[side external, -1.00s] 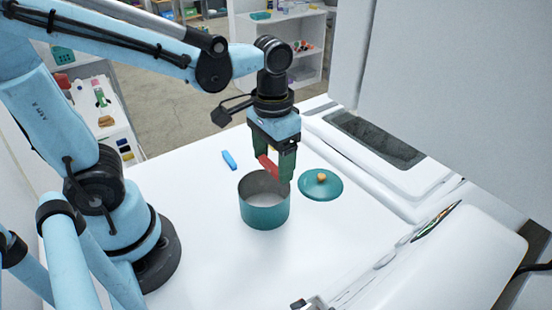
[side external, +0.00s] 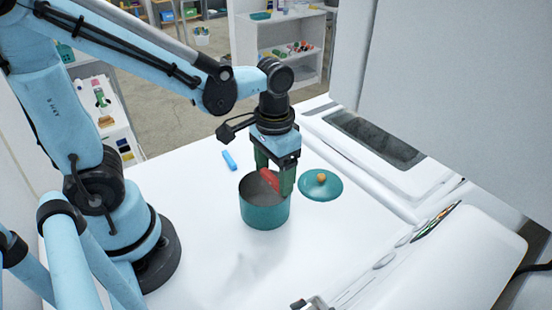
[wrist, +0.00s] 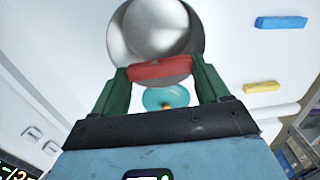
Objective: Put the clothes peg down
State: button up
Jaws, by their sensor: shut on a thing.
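My gripper (side external: 273,181) is shut on a red clothes peg (side external: 269,179), held crosswise between its green fingers. In the wrist view the peg (wrist: 160,69) spans from one fingertip to the other. A teal pot (side external: 264,212) stands open on the white table, and the peg is at its mouth, towards the right rim. In the wrist view the pot's grey inside (wrist: 150,30) lies just beyond the peg. I cannot tell whether the peg is below the rim. The teal lid (side external: 320,189) with an orange knob lies right of the pot.
A blue piece (side external: 229,160) lies on the white table (side external: 190,190) behind the pot. A yellow piece (wrist: 261,87) shows only in the wrist view. A white unit with a dark inset panel (side external: 374,139) borders the table at right. The table's front left is clear.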

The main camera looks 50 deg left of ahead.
aim_at(273, 177)
jog(key=o, duration=1)
jog(key=shift+f, duration=0.35)
notch_tip(273, 177, up, 13)
jog(key=a+f+t, duration=0.1)
jog(key=t, duration=0.1)
jog(key=a+f+t, duration=0.1)
jog(key=f+t, duration=0.1)
jog(key=a+f+t, duration=0.1)
jog(key=f+t, duration=0.1)
jog(key=shift+w+a+f, duration=0.15)
jog(key=shift+w+a, duration=0.05)
jog(key=shift+a, duration=0.05)
jog(key=shift+w+a+f+t, duration=0.15)
jog(key=shift+a+f+t, duration=0.15)
jog(key=shift+t, duration=0.3)
